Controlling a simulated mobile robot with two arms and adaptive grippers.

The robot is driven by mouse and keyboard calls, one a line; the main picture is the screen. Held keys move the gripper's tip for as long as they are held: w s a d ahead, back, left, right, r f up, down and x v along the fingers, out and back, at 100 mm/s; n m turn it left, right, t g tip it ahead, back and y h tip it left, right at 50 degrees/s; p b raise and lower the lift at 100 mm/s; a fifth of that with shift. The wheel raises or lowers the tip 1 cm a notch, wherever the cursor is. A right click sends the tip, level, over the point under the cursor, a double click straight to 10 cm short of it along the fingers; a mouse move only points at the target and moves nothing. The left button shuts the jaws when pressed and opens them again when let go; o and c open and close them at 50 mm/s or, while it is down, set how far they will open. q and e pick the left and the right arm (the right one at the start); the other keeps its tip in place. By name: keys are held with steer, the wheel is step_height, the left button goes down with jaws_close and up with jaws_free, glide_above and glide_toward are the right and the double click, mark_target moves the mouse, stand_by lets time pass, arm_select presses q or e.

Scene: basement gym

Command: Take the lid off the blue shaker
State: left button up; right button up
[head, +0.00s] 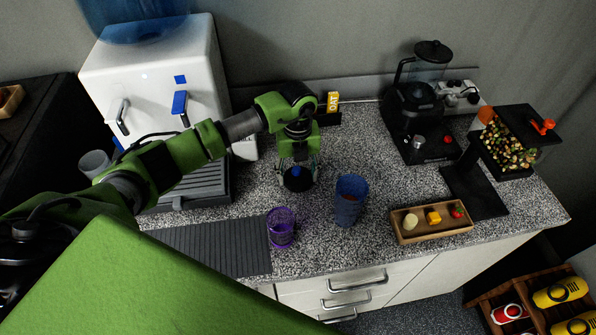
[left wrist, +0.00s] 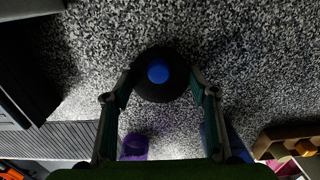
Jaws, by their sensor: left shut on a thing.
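The blue shaker (head: 350,203) stands upright on the speckled counter in the head view, its top open with no lid on it. My left gripper (head: 298,167) is shut on a round black lid with a blue cap (head: 297,181), to the left of the shaker and apart from it. In the left wrist view the lid (left wrist: 161,92) sits between the two fingertips. I cannot tell whether the lid touches the counter. In that view the shaker is mostly hidden behind the right finger. My right gripper is not in view.
A purple cup (head: 281,229) stands left of the shaker, by a dark ribbed mat (head: 205,249). A wooden tray (head: 430,233) with small items lies to the right. A blender (head: 425,110) and a water dispenser (head: 155,75) stand behind. Bare counter surrounds the lid.

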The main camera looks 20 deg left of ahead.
arm_select(q)
steer(key=o, duration=1.2)
steer(key=shift+f, duration=0.1)
steer(key=shift+o, duration=0.2)
